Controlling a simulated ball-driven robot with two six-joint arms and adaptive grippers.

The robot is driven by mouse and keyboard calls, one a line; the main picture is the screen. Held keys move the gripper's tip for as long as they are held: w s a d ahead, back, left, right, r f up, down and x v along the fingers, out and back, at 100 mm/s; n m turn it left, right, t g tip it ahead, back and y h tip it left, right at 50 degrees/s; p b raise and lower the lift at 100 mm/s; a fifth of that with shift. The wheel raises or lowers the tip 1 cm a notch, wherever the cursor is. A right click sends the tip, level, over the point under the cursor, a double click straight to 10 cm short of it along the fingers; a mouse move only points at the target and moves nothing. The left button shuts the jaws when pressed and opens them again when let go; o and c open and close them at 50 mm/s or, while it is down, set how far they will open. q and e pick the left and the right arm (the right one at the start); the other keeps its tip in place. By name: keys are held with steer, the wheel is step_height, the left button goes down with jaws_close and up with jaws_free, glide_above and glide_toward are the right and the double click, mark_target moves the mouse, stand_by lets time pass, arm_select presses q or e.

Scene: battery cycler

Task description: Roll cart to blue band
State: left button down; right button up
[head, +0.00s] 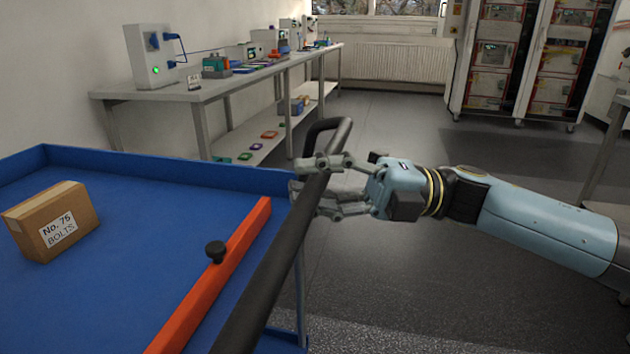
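The cart (150,215) is a blue tray-topped trolley at the lower left. Its black bar handle (262,285) runs along the tray's right side and bends over at the far end. My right gripper (300,178) comes in from the right and is shut on the handle near its far end. One finger crosses over the bar and the other passes partly hidden behind it. My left gripper is not in view. I see no blue band on the visible floor.
A cardboard bolts box (52,222) and an orange bar (215,275) with a black knob lie on the cart. A long bench (205,95) with instruments stands along the left wall. Tall equipment racks (530,60) stand at the back right. Grey floor (400,125) between them is clear.

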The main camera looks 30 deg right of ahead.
steer(key=o, duration=0.4)
steer(key=v, duration=1.2)
steer(key=shift+w+f, duration=0.1)
